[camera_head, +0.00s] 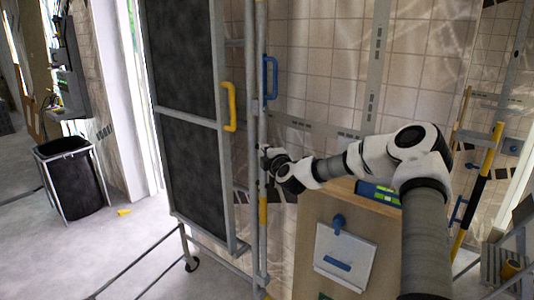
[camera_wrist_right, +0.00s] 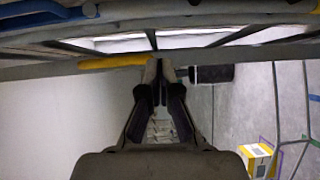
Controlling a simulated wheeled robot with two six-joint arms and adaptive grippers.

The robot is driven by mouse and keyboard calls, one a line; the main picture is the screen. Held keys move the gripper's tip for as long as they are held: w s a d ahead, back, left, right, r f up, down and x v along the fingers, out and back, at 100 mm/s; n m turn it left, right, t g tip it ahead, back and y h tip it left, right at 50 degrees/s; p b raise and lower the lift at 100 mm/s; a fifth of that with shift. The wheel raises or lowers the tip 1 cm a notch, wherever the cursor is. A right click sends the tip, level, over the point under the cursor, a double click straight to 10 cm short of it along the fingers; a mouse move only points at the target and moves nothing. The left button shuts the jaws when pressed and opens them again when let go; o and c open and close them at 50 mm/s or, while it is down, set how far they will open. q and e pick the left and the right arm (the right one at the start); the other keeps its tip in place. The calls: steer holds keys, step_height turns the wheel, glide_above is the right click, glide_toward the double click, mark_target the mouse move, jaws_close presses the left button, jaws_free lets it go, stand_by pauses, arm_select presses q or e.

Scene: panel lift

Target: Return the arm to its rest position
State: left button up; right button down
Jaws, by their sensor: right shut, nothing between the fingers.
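My right arm comes in from the lower right in the head view and reaches left. Its gripper (camera_head: 270,160) is beside a grey upright pole (camera_head: 263,110) of the panel lift. In the right wrist view the fingers (camera_wrist_right: 158,72) are together with nothing between them. Their tips are close to a grey bar with a yellow section (camera_wrist_right: 113,62); I cannot tell whether they touch it. The lift's frame holds dark panels (camera_head: 186,60) and has a yellow handle (camera_head: 231,107) and a blue handle (camera_head: 270,78). My left gripper is not in view.
A wooden cabinet (camera_head: 310,225) with a white plate (camera_head: 344,257) stands below my right arm. A green and blue level (camera_head: 378,193) lies on top. A black bin (camera_head: 75,180) stands far left. Yellow-marked poles (camera_head: 475,190) stand at right. The floor at left is mostly clear.

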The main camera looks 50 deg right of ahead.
steer(key=a+f+n+g+y, duration=0.3)
steer(key=a+f+n+y, duration=0.4)
steer(key=a+f, duration=1.45)
steer(key=s+a+f+g+b, duration=0.1)
steer(key=s+a+f+g, duration=0.15)
steer(key=a+f, duration=0.3)
steer(key=s+a+f+g, duration=0.1)
steer(key=s+a+f, duration=0.3)
steer(key=f, duration=0.2)
steer(key=s+a+f+m+g+y, duration=0.1)
steer(key=s+a+f+g+y, duration=0.15)
steer(key=s+a+f, duration=0.7)
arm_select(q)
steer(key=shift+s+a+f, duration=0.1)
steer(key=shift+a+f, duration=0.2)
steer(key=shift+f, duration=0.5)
arm_select(e)
steer(key=s+a+m+g, duration=0.3)
steer(key=s+m+g, duration=0.3)
steer(key=s+m, duration=1.2)
steer(key=s, duration=0.3)
steer(key=shift+a, duration=0.2)
